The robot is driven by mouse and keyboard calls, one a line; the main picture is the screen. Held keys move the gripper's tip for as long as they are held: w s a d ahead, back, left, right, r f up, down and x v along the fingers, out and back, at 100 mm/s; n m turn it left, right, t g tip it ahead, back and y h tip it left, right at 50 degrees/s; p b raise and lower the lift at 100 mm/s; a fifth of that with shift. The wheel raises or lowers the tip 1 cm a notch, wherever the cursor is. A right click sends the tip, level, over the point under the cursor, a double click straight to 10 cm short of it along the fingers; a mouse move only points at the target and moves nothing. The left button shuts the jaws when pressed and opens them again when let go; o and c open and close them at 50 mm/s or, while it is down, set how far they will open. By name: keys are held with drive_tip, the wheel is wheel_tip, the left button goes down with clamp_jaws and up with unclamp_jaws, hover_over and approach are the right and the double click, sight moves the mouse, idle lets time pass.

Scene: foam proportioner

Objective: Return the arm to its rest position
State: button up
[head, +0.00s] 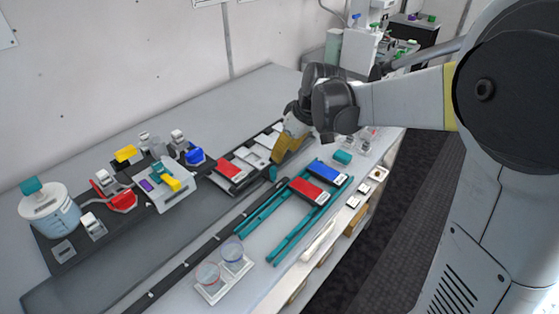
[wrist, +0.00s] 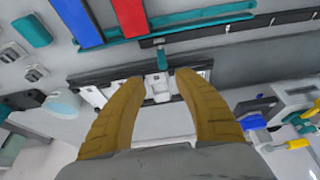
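My gripper (head: 281,156) has tan ridged fingers and hangs over the bench by the row of white and red blocks. In the wrist view my gripper (wrist: 160,78) shows its two fingers spread apart with nothing held between them. Past the gap, a small white block (wrist: 158,86) sits on a dark rack (wrist: 90,77), apart from the fingertips as far as I can tell. My arm (head: 405,100) reaches in from the right, and its wrist partly hides the bench behind it.
Teal rails (head: 262,212) carry a red block (head: 305,189) and a blue block (head: 327,171). Left of the gripper stand a red-topped block (head: 230,170), coloured valves (head: 172,178) and a white-lidded jar (head: 48,210). Two clear cups (head: 232,251) sit in front. Lab equipment (head: 365,42) stands behind.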

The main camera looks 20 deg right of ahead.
drive_tip(key=shift+s+d+r, duration=0.15)
drive_tip(key=shift+s+r, duration=0.05)
drive_tip(key=shift+r, duration=0.45)
drive_tip(key=s+r+m+t+h, duration=0.1)
drive_tip(key=s+m, duration=0.5)
drive_tip(key=s, duration=1.6)
drive_tip(key=t+h, duration=0.1)
drive_tip(key=t, duration=0.1)
drive_tip(key=shift+s+r+m+t+b, duration=0.3)
drive_tip(key=shift+s+r+m+b, duration=0.05)
drive_tip(key=shift+s+m+b, duration=0.05)
idle(0.4)
